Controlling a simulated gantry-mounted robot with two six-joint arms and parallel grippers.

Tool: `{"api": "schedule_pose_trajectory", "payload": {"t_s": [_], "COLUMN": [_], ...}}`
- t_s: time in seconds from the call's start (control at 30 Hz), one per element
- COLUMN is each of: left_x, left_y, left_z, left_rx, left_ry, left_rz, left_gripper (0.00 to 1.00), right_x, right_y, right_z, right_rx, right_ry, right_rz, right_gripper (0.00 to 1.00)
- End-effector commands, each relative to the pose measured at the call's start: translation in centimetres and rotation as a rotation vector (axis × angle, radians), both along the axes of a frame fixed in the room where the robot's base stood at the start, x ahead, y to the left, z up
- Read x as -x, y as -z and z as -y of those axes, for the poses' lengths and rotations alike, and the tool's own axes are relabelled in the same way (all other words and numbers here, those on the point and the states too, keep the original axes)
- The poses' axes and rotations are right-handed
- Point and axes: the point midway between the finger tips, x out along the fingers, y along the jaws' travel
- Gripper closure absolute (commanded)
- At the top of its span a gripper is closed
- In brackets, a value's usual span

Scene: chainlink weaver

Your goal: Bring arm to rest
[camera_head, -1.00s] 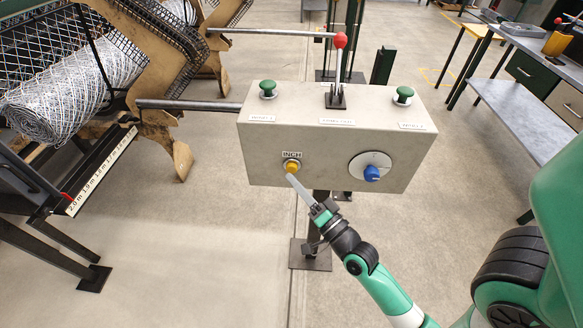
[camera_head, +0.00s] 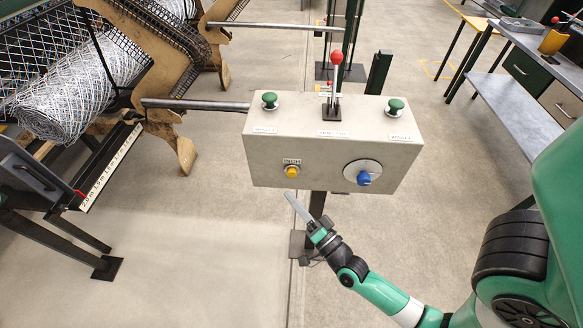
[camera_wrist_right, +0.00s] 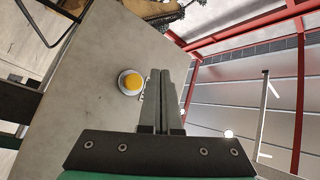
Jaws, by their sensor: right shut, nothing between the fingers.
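My right gripper (camera_head: 294,203) is shut and empty in the head view. Its fingertips are in front of and below the control box (camera_head: 270,158), apart from it. In the right wrist view, the closed fingers (camera_wrist_right: 166,100) point up along the box face (camera_wrist_right: 85,110). The yellow INCH button (camera_head: 291,171) is on the box's front, just above the fingertips; it also shows in the wrist view (camera_wrist_right: 131,82) to the left of the fingers. My right arm (camera_head: 380,294) reaches in from the lower right. My left gripper is not in view.
The box carries a blue knob (camera_head: 364,178), two green buttons (camera_head: 269,100) and a red-topped lever (camera_head: 337,59). The machine with rolled wire mesh (camera_head: 75,100) stands at the left. A workbench (camera_head: 520,110) stands at the right. The floor in front is clear.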

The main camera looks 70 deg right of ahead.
Motion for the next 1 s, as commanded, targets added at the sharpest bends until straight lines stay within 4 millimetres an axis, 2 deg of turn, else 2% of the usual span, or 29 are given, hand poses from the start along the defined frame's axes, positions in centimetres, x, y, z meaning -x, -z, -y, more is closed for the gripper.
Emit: {"api": "schedule_pose_trajectory", "payload": {"t_s": [0.03, 0.17, 0.83, 0.93, 0.97, 1.0], "left_x": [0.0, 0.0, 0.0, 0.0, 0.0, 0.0], "left_y": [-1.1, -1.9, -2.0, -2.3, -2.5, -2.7], "left_z": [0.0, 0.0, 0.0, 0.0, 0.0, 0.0], "left_rx": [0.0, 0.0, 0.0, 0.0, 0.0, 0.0], "left_ry": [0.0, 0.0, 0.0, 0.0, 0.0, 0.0], "left_rz": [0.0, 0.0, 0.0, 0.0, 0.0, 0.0], "left_gripper": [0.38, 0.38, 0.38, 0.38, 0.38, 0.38], "right_x": [0.1, 0.3, 0.3, -1.4, -2.3, -3.7], "right_y": [-0.5, -0.3, -0.2, -2.2, -3.4, -5.3], "right_z": [-0.3, -0.8, -1.1, -1.5, -1.7, -1.9], "right_rx": [-0.001, -0.001, 0.001, 0.015, 0.023, 0.037], "right_ry": [-0.001, 0.003, -0.002, -0.027, -0.038, -0.054], "right_rz": [-0.003, -0.004, -0.002, 0.042, 0.068, 0.112], "right_gripper": [1.0, 1.0, 1.0, 1.0, 1.0, 1.0]}}
